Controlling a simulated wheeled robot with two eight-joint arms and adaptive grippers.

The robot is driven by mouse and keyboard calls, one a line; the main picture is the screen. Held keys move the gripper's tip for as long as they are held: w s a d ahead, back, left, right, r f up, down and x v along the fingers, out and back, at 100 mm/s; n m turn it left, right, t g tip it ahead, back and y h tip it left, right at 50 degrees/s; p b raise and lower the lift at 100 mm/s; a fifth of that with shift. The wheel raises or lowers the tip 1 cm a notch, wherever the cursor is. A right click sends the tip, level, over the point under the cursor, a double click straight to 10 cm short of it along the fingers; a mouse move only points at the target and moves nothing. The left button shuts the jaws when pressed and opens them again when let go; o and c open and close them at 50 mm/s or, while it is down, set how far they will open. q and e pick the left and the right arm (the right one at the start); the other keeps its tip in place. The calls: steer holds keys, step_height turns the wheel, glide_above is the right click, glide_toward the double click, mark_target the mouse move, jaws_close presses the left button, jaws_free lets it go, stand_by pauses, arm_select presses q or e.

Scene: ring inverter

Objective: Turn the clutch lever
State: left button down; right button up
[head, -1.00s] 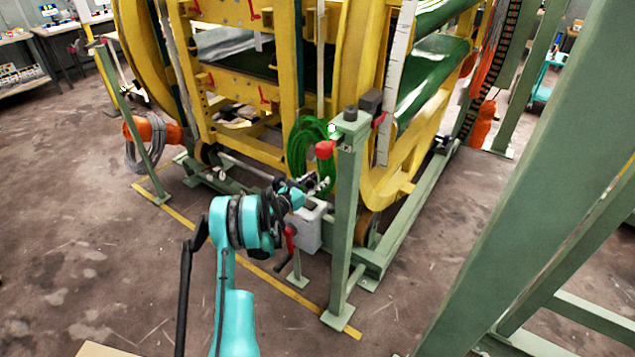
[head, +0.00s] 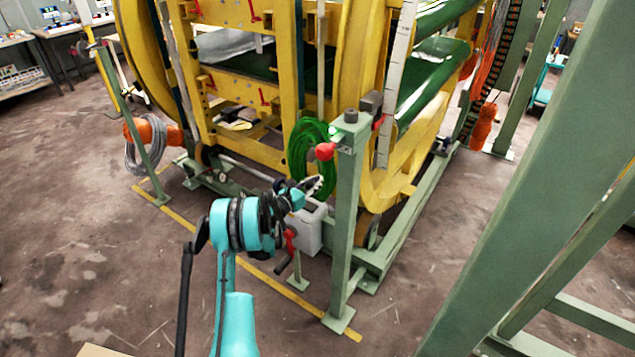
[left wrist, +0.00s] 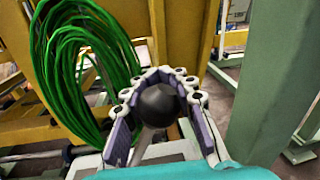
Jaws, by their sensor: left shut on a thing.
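The clutch lever appears to be the grey rod with a black ball knob (left wrist: 158,104) in the left wrist view. My left gripper (left wrist: 160,85) has its fingers around the knob and is shut on it. The rod runs down from the knob between the fingers. In the head view, my left gripper (head: 314,186) is above a grey box (head: 308,226) beside the green post. The knob is too small or hidden to make out there. My right gripper is not in view.
A green post (head: 346,220) with a red knob (head: 325,151) stands just right of my gripper. A green cable coil (head: 308,158) hangs behind it. A red crank (head: 290,240) is below. The yellow ring frame (head: 375,185) fills the back.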

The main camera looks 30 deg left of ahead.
arm_select(q)
steer(key=a+n+t+b, duration=0.1)
steer(key=a+n+b, duration=0.1)
steer(key=a+n, duration=0.8)
steer(key=shift+w+a+r+n+y, duration=0.2)
steer(key=shift+w+a+n+y, duration=0.2)
steer(key=shift+n, duration=0.4)
steer(key=c, duration=1.2)
jaws_free()
steer(key=s+a+f, duration=0.1)
steer(key=s, duration=1)
steer(key=shift+s+a+f, duration=0.2)
steer(key=shift+s+a, duration=0.2)
